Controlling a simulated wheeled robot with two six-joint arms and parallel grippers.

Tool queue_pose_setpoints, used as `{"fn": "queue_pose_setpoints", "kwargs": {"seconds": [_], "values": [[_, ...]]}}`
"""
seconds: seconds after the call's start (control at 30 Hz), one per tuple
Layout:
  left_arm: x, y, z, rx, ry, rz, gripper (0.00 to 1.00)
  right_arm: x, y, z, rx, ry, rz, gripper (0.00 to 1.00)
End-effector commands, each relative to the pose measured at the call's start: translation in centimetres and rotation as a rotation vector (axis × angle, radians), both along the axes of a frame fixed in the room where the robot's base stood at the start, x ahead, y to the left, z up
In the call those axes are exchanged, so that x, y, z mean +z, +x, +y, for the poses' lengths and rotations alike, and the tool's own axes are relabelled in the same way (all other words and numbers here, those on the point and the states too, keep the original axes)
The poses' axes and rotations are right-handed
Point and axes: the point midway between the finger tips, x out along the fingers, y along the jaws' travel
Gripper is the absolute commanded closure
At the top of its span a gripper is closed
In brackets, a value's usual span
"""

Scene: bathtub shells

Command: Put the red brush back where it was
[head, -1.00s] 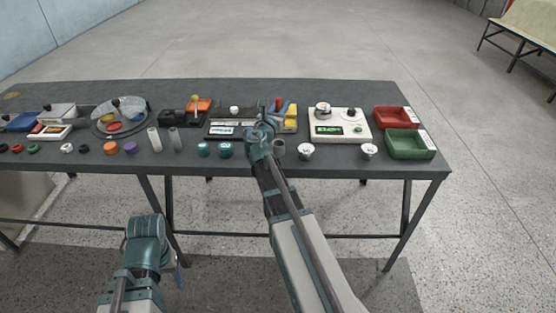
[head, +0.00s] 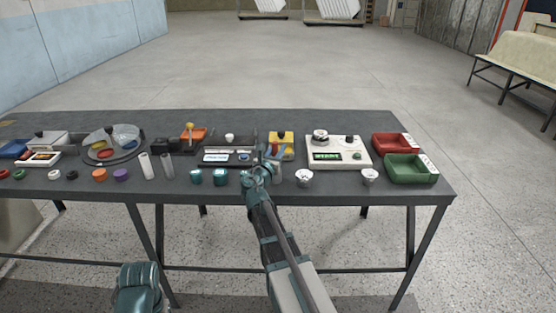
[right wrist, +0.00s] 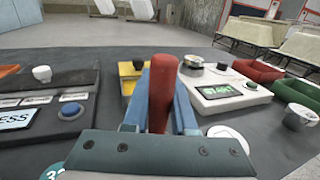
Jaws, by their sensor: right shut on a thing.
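The red brush shows as a thick, rounded red handle (right wrist: 162,95) in the right wrist view. It stands between the blue fingers of my right gripper (right wrist: 160,108), which is shut on it. Its lower end is hidden behind the gripper's body. In the head view my right gripper (head: 268,165) is over the front half of the table, just in front of the yellow box (head: 281,140) with a black knob. The brush is hard to make out there. Only a teal part of my left arm shows at the bottom edge, with no fingers visible.
A white device with a green screen (head: 338,152) stands to the right, with red (head: 395,143) and green (head: 411,168) trays beyond it. A dark panel with a white knob (head: 229,138) is to the left. A white-topped cup (head: 304,178) and teal pieces (head: 196,177) flank the gripper.

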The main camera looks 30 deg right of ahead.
Motion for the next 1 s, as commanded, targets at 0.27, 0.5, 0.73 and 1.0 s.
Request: {"fn": "queue_pose_setpoints", "kwargs": {"seconds": [0.27,0.5,0.73,1.0], "values": [[-2.5,0.0,0.0,0.0,0.0,0.0,0.31,-2.5,0.0,0.0,0.0,0.0,0.0,1.0],[-2.5,0.0,0.0,0.0,0.0,0.0,0.31,-2.5,0.0,0.0,0.0,0.0,0.0,1.0],[-2.7,0.0,0.0,0.0,0.0,0.0,0.31,-2.7,0.0,0.0,0.0,0.0,0.0,0.5],[-2.7,0.0,0.0,0.0,0.0,0.0,0.31,-2.7,0.0,0.0,0.0,0.0,0.0,0.45]]}}
